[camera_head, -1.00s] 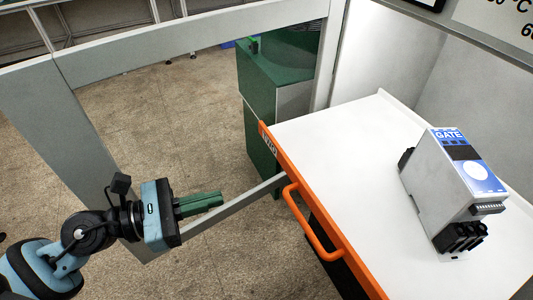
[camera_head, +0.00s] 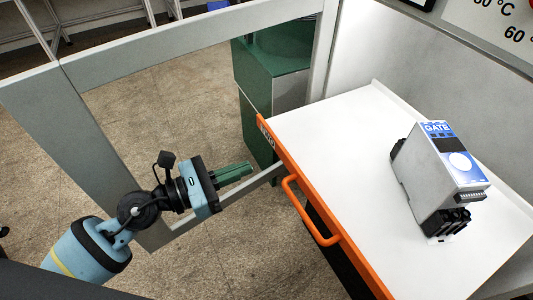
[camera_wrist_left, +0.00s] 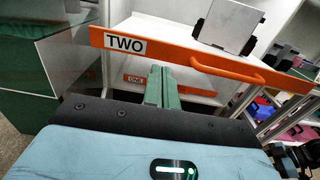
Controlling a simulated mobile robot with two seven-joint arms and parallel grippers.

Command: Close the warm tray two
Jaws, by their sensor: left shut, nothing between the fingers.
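The warm tray two (camera_head: 350,130) is a white tray with an orange front, pulled out toward the left in the head view. Its orange handle (camera_head: 308,212) sticks out from the front. In the left wrist view its front (camera_wrist_left: 165,51) carries a "TWO" label. My left gripper (camera_head: 250,166) is shut and empty, to the left of the tray front and apart from it in the head view. Its green fingers (camera_wrist_left: 161,84) point at the front, just below the label in the left wrist view.
A grey and blue device marked "GATE" (camera_head: 445,175) stands on the tray. A grey frame (camera_head: 190,55) stands left of the tray. A green cabinet (camera_head: 265,95) is behind it. Another orange front marked "ONE" (camera_wrist_left: 140,79) shows lower down. Open floor lies beneath my left arm.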

